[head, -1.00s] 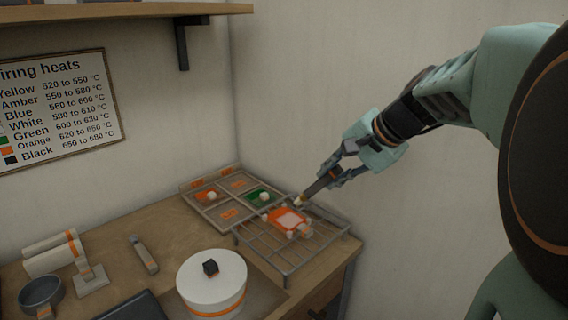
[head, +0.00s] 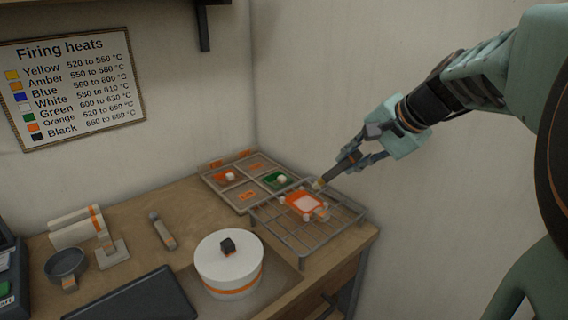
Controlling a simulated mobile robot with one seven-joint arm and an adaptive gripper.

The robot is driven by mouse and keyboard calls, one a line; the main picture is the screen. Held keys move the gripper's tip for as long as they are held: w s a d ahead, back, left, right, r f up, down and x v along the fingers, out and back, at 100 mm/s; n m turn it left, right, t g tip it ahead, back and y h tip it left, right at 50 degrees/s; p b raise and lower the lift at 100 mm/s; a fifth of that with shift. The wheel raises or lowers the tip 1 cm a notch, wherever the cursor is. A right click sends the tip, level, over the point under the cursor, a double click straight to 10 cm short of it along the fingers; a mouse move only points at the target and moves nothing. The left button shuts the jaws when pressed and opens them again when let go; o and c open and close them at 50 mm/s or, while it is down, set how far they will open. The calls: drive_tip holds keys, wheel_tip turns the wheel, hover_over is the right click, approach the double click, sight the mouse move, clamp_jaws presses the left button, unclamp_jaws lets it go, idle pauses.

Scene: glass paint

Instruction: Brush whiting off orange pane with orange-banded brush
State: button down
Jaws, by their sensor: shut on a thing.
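The orange pane (head: 294,197) lies on the wire rack (head: 284,236), with a pale whitish patch (head: 306,203) over its middle. My gripper (head: 352,160) is shut on a dark-handled brush (head: 336,170). The brush slants down to the left, and its pale tip (head: 317,184) is at or just above the pane's upper right edge; I cannot tell if they touch. The band colour on the brush is too small to make out. Small white pegs stand around the pane.
A sectioned tray (head: 226,194) with orange and green pieces sits behind the rack. A white lidded pot (head: 229,275) stands in front left, near a dark slab (head: 135,298). A wall meets the bench closely at the right.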

wheel_tip(320, 180, up, 11)
drive_tip(key=p, duration=0.8)
drive_tip(key=shift+f, duration=0.1)
